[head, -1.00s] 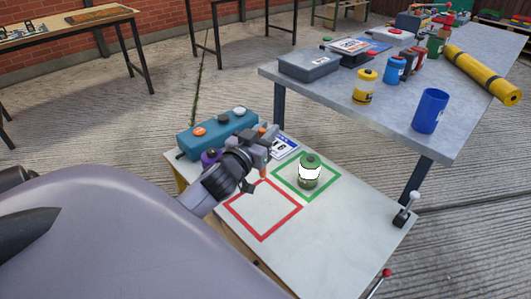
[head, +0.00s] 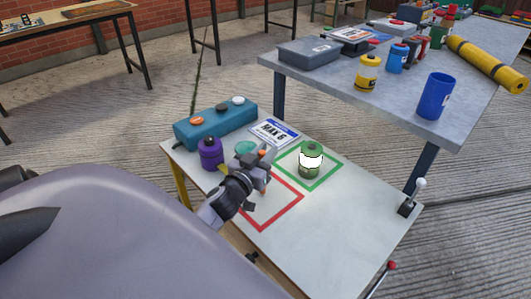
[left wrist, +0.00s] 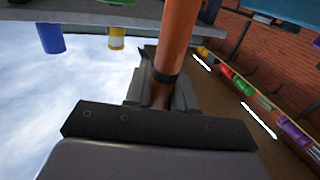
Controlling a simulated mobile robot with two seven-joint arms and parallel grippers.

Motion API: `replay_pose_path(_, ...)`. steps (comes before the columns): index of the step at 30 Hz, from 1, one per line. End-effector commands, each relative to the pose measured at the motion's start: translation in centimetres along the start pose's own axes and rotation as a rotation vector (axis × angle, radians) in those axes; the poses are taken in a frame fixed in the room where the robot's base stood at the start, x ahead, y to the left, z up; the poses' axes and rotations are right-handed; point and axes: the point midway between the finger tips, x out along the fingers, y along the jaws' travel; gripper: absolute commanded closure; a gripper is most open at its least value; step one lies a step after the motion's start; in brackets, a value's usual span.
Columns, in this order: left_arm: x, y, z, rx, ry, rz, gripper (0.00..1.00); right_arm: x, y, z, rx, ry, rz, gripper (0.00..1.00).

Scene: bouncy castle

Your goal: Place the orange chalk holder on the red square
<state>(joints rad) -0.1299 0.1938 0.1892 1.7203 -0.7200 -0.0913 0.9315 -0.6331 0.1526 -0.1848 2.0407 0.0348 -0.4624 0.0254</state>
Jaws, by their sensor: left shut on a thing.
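My left gripper (head: 258,178) is shut on the orange chalk holder, over the small white table. In the left wrist view the holder (left wrist: 179,40) is a long orange cylinder between the jaws (left wrist: 160,92). In the head view only small orange bits of it (head: 262,154) show past the dark fingers. The red square (head: 282,213) is a painted outline on the table. The gripper and holder overlap its far left part in the picture; I cannot tell how high above it the holder is. My right gripper is not in view.
A green jar (head: 311,158) stands in a green square (head: 331,177). A purple jar (head: 210,153), a teal disc (head: 245,147), a MAX 6 sign (head: 273,132) and a teal button box (head: 215,125) stand behind. A lever (head: 413,196) is at the right edge. The table's front is clear.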

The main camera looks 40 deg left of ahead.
Motion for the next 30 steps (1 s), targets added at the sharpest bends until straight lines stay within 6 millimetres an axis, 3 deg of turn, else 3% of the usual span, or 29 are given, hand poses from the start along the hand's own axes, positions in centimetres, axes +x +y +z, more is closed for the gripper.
replay_pose_path(4, 0.0, 0.0, 0.4, -0.001, 0.000, 0.000, 1.00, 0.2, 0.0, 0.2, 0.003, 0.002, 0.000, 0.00)
replay_pose_path(5, 0.0, 0.0, 0.3, -0.001, 0.000, 0.000, 0.70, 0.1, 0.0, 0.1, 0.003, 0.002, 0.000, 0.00)
replay_pose_path(6, 0.0, 0.0, 0.2, -0.001, 0.000, 0.000, 0.57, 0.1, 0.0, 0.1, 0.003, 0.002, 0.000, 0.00)
replay_pose_path(7, 0.0, 0.0, 0.2, -0.001, 0.000, 0.000, 0.51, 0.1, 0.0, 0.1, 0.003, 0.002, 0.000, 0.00)
replay_pose_path(19, -0.2, 0.0, -0.1, 0.000, -0.002, 0.000, 0.51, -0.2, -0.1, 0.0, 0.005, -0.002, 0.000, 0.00)
replay_pose_path(30, -6.2, 0.0, 0.0, -0.003, -0.003, -0.001, 0.51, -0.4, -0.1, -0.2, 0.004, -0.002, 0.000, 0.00)
